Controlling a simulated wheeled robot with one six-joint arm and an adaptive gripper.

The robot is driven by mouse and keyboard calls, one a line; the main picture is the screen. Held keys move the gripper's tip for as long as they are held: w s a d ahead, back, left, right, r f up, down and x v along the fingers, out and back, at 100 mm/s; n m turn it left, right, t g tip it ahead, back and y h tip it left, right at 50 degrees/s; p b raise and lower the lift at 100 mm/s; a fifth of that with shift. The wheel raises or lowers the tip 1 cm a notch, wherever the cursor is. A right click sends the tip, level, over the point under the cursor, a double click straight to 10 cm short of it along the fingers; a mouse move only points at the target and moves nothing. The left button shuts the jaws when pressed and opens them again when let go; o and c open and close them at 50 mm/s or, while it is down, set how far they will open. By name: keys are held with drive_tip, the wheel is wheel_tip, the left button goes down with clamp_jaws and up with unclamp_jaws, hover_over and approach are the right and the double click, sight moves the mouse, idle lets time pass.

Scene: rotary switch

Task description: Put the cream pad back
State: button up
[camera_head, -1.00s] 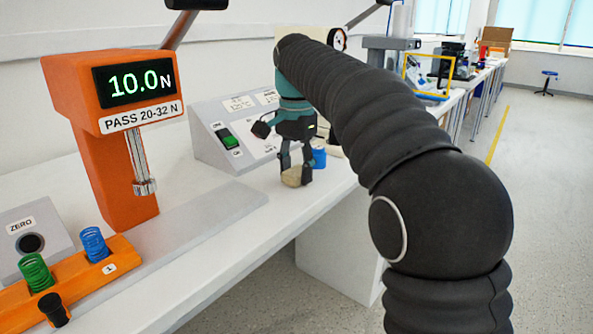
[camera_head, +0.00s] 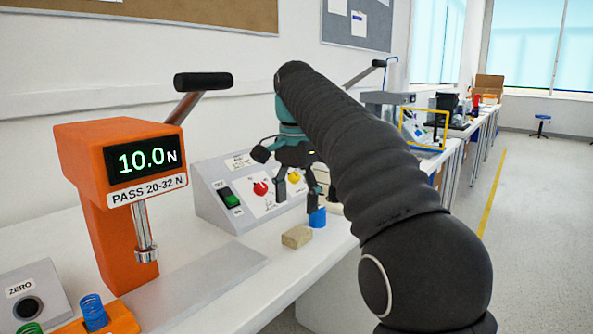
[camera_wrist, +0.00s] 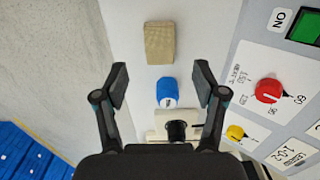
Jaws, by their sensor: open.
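A small tan-cream block (camera_head: 297,237), seemingly the cream pad, lies flat on the white bench in front of the grey control box. In the wrist view the block (camera_wrist: 159,42) is beyond my fingertips and free of them. My gripper (camera_head: 296,197) is open and empty above the bench, near the control box. In the wrist view a blue cylinder (camera_wrist: 167,92) appears between the open fingers of my gripper (camera_wrist: 160,83), below them; the head view also shows the blue cylinder (camera_head: 317,217), right of the block.
The grey control box (camera_head: 213,205) has a green switch (camera_head: 228,197), a red knob (camera_head: 260,188) and a yellow knob (camera_head: 294,176). A cream piece with a black knob (camera_wrist: 178,130) sits near my gripper. An orange tester (camera_head: 115,240) reads 10.0 N at left.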

sight(298, 233)
drive_tip(key=shift+r, duration=2.45)
drive_tip(key=s+d+f+n+t, duration=0.3)
drive_tip(key=s+d+f+n, duration=0.1)
drive_tip(key=s+d, duration=0.7)
drive_tip(key=s+d+f+n+t, duration=0.1)
drive_tip(key=s+d+f, duration=0.2)
drive_tip(key=s+f, duration=0.5)
drive_tip(key=s+d+f+n+t, duration=0.1)
drive_tip(key=s+d+f+n, duration=0.1)
drive_tip(key=s+f, duration=0.7)
wheel_tip(298, 233, down, 2)
drive_tip(key=shift+d+n+t, duration=0.3)
drive_tip(key=shift+d, duration=0.1)
